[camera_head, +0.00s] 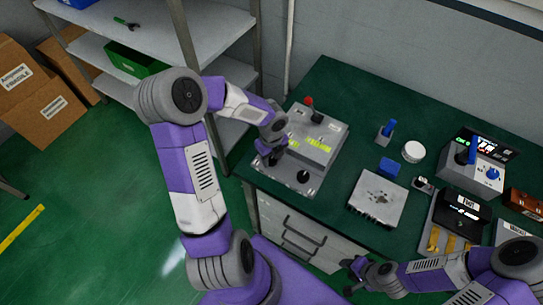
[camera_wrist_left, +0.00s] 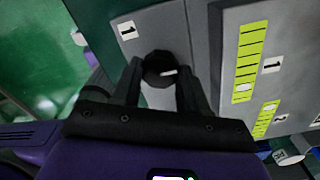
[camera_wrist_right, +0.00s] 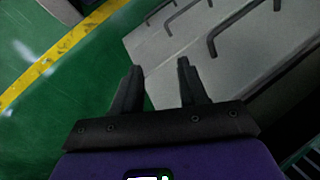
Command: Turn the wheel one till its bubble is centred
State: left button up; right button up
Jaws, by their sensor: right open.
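Wheel one is a black knob (camera_wrist_left: 158,68) with a white mark, beside a label "1" on the grey device (camera_head: 322,140). My left gripper (camera_head: 272,155) is down at the device's left side. In the left wrist view its fingers (camera_wrist_left: 159,75) stand on both sides of the knob; I cannot tell whether they press on it. The yellow-green vial one (camera_wrist_left: 247,60), labelled "1", has a pale bubble (camera_wrist_left: 243,87) near its lower end, off the middle. My right gripper (camera_wrist_right: 159,75) is open and empty, in front of the drawers.
A second vial (camera_wrist_left: 266,118) labelled "2" is beside vial one. The device also carries a black knob (camera_head: 303,176) and a red-topped lever (camera_head: 309,101). Right of it on the green bench stand a grey box (camera_head: 378,198) and several smaller items. Grey drawers (camera_head: 300,232) are below.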

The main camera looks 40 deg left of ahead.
pick_arm(q)
jog(key=shift+c, duration=1)
jog(key=shift+n, duration=0.3)
jog(key=n, duration=0.2)
jog(key=shift+w+n+b, duration=0.1)
jog(key=shift+n+b, duration=0.2)
jog(key=shift+n, duration=0.1)
jog(key=n+b, duration=0.1)
jog(key=n, duration=0.5)
jog(key=shift+b, duration=0.35)
jog(key=n+b, duration=0.1)
jog(key=n, duration=0.4)
jog(key=shift+n+b, duration=0.3)
jog(key=shift+a+n+b, duration=0.1)
jog(key=shift+n+b, duration=0.4)
jog(key=shift+n, duration=1.8)
